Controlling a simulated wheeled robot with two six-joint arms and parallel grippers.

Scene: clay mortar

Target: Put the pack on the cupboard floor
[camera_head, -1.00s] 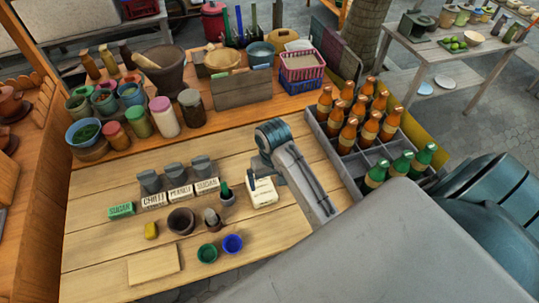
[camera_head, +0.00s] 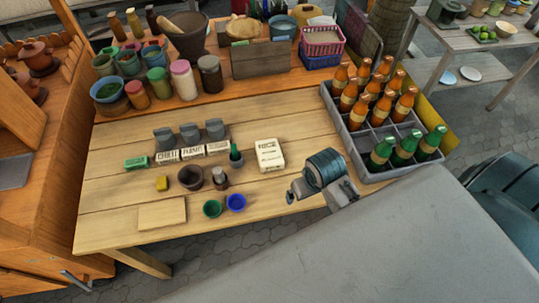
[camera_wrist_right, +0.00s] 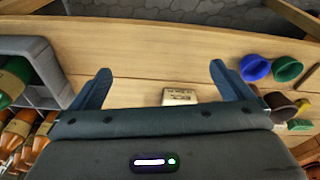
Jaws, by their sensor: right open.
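The pack, a pale box with dark lettering (camera_head: 269,154), lies flat on the wooden table, right of the small bottles. It also shows in the right wrist view (camera_wrist_right: 180,97), beyond and between my fingers. My right gripper (camera_head: 291,194) is over the table's front edge, in front of the pack and apart from it. In the wrist view its two fingers (camera_wrist_right: 159,77) are spread with nothing between their tips. An orange wooden cupboard (camera_head: 62,200) stands at the left; its floor cannot be made out. My left gripper is not in view.
A grey crate of bottles (camera_head: 352,145) stands right of the pack. Small labelled boxes, a brown bowl (camera_head: 190,177) and green and blue cups (camera_head: 236,203) stand to its left. Jars and a pink basket (camera_head: 322,42) line the back. The table around the pack is mostly clear.

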